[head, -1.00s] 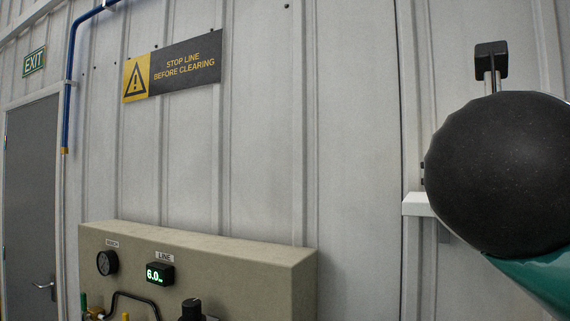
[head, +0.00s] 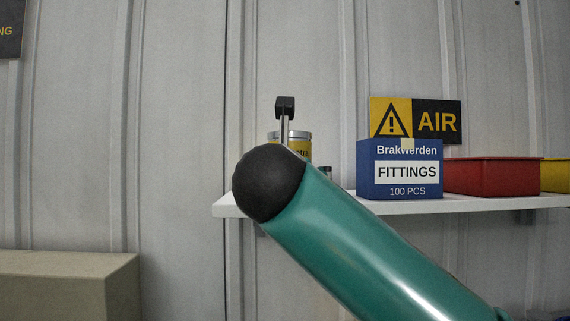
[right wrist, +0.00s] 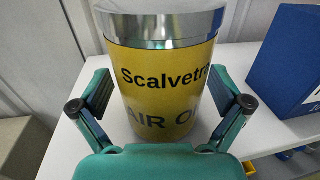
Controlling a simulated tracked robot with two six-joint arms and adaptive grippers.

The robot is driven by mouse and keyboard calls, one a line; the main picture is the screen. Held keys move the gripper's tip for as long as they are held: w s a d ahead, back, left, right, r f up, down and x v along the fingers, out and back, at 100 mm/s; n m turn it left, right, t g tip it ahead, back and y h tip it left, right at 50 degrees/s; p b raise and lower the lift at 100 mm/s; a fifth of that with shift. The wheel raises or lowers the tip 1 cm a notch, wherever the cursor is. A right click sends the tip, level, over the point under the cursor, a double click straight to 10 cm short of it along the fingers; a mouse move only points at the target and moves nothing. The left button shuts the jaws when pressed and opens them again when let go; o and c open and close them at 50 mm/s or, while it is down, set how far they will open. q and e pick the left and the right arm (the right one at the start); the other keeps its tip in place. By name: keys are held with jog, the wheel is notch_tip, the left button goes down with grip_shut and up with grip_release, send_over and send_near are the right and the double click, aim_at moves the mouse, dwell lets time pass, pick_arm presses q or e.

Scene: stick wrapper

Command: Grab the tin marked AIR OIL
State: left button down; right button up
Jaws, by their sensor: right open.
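The tin marked AIR OIL (right wrist: 165,62) has a yellow label reading "Scalvetra" and a silver top. It stands upright on the white shelf. My right gripper (right wrist: 162,80) is open, with one finger on each side of the tin. I cannot tell whether the fingers touch it. In the head view, only the upper part of the tin (head: 302,150) shows behind my right arm, and the right gripper's fingers are hidden there. My left gripper is not in view.
The white shelf (head: 480,204) also carries a blue FITTINGS box (head: 405,172), a red bin (head: 490,176) and a yellow bin (head: 556,175) to the right. A beige cabinet (head: 75,285) is at lower left.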

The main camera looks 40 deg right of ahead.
jog(key=shift+s, duration=0.1)
jog(key=shift+c, duration=0.2)
jog(key=c, duration=1.5)
jog(key=shift+r, duration=0.15)
